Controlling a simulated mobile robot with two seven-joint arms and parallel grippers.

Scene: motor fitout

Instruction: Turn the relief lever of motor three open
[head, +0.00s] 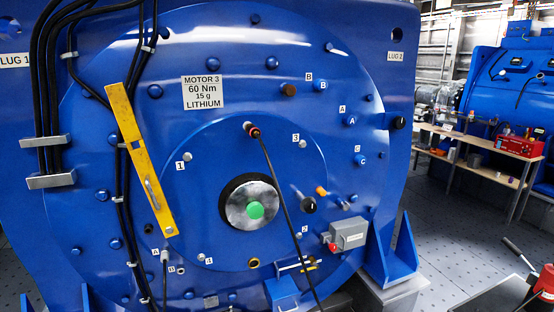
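The big blue motor fills most of the head view and carries a white label (204,92) reading MOTOR 3, 60 Nm, 15 g, LITHIUM. A green-centred metal hub (253,207) sits in the middle of its round face. To the right of the hub are a black round knob (309,205) and a small orange-tipped part (321,191). Below them is a grey box with a red knob (347,234). A small brass and metal fitting (303,266) sits lower down. No part is marked as the relief lever, so I cannot tell which it is. Neither gripper is in view.
A yellow bar (137,156) slants across the motor's left side, beside black cables (47,90). A dark cable (275,180) hangs across the face. A wooden bench (487,145) with a red box (520,146) stands at right. Grey floor (445,235) lies between.

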